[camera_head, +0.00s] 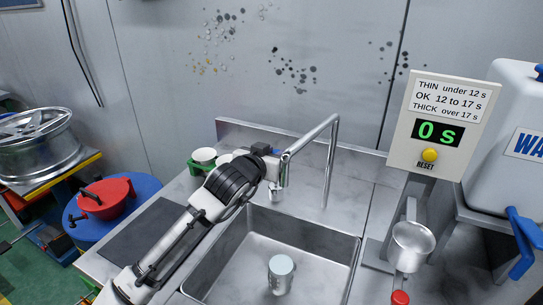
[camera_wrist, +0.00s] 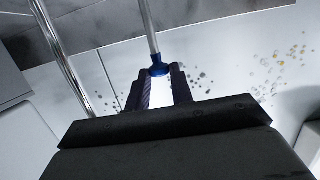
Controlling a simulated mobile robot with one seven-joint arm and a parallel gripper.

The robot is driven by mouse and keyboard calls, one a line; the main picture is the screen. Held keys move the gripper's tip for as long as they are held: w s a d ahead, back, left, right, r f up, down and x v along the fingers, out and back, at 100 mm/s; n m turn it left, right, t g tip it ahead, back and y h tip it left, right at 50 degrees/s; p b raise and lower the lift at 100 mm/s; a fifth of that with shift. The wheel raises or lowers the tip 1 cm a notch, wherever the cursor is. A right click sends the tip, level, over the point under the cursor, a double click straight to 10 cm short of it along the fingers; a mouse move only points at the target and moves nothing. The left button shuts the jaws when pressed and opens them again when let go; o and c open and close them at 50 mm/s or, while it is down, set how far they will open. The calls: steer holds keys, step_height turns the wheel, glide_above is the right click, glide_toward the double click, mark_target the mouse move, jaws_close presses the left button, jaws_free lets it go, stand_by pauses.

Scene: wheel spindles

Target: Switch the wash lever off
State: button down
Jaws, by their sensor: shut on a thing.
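My gripper (camera_wrist: 158,88) is shut on the blue end (camera_wrist: 159,71) of a thin metal rod in the wrist view. This looks like the wash lever, but no label on it shows.
A metal cup (camera_head: 281,275) stands in the sink (camera_head: 240,270). A timer sign (camera_head: 440,125) reads 0 s. At right are a metal cup with a handle (camera_head: 412,245), a white tank (camera_head: 505,140) and a blue lever (camera_head: 522,240).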

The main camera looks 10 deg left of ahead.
steer(key=c, duration=1.7)
jaws_free()
steer(key=shift+r, duration=0.35)
steer(key=o, duration=0.5)
steer(key=shift+w+f, duration=0.1)
steer(key=shift+f, duration=0.05)
steer(key=shift+c, duration=0.2)
steer(key=b+v, duration=0.3)
steer(key=v, duration=1.1)
steer(key=shift+b, duration=0.3)
steer(key=shift+f, duration=0.1)
